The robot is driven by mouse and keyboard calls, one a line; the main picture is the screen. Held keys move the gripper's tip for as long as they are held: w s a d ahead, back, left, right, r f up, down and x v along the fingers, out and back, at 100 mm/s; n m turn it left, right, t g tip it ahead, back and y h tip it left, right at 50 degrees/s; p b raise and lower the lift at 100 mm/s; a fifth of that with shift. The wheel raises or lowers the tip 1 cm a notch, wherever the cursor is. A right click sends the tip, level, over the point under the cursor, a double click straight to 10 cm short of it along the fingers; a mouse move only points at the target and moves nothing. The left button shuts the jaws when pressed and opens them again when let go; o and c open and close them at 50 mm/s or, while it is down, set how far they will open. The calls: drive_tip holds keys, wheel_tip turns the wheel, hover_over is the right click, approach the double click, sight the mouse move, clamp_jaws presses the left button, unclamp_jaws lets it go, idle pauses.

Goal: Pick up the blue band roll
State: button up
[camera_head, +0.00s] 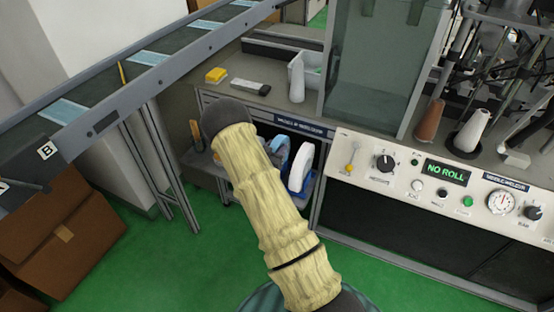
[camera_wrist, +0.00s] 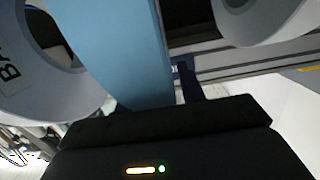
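The blue band roll (camera_head: 279,157) stands on the shelf below the bench, partly hidden by my arm. In the wrist view its light blue band (camera_wrist: 118,45) runs down to my gripper (camera_wrist: 153,92), and a white side disc with dark letters shows at left. A dark finger stands just right of the blue band with a narrow gap; the other finger is mostly hidden near the band's left edge. My gripper looks open around the band. In the head view my arm hides the gripper.
A white roll (camera_head: 301,167) stands right of the blue one, close by; a white roll also shows in the wrist view (camera_wrist: 262,18). The machine panel (camera_head: 445,172) reads "NO ROLL". A conveyor (camera_head: 150,75) and cardboard boxes (camera_head: 65,235) are at left.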

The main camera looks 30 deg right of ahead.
clamp_jaws()
wheel_tip(320, 180, up, 28)
drive_tip(key=p, duration=0.2)
idle(0.3)
idle(0.3)
